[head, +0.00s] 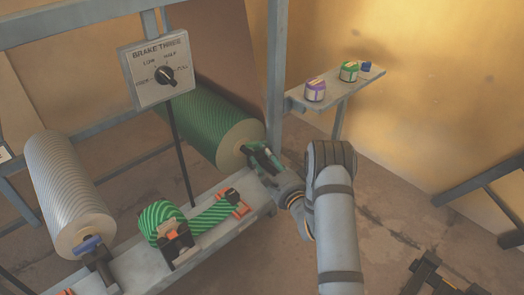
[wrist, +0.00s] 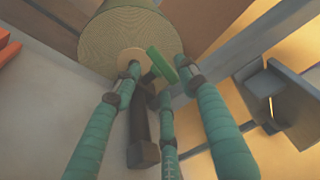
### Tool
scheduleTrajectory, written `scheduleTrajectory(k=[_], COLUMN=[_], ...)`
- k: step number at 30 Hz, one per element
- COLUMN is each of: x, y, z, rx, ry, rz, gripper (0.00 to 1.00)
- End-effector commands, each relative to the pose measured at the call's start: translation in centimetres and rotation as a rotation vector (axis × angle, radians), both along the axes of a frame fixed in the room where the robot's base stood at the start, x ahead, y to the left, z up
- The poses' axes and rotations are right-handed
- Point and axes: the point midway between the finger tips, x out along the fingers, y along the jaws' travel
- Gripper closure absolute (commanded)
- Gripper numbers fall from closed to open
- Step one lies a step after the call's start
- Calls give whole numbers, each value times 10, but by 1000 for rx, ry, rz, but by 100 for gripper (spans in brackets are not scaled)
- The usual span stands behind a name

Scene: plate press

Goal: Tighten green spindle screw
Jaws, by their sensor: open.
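The green spindle screw (wrist: 160,65) shows in the wrist view as a short green bar handle on a dark stand, in front of the end of the green roll (wrist: 115,38). In the head view the green roll (head: 212,122) lies at the centre, and my gripper (head: 258,156) is at its near end, covering the screw there. In the wrist view my gripper (wrist: 158,78) has teal fingers spread open around the green handle. The handle lies between the fingertips. I cannot tell whether any finger touches it.
A silver roll (head: 65,185) with a blue handle (head: 88,244) lies at left. A sign with a brake dial (head: 160,70) hangs above. Green striped material (head: 205,218) sits on the grey bench. A small shelf (head: 335,95) holds a purple tin (head: 315,90) and a green tin (head: 349,71).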

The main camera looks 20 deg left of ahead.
Motion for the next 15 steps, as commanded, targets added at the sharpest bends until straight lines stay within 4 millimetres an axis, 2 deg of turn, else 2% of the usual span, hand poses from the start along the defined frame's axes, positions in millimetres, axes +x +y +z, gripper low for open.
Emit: scheduleTrajectory(k=[6, 15], x=[24, 32], y=[22, 29], z=[-1, 0], rx=[1, -1], ry=[-1, 1], rz=[0, -2], gripper=[58, 58])
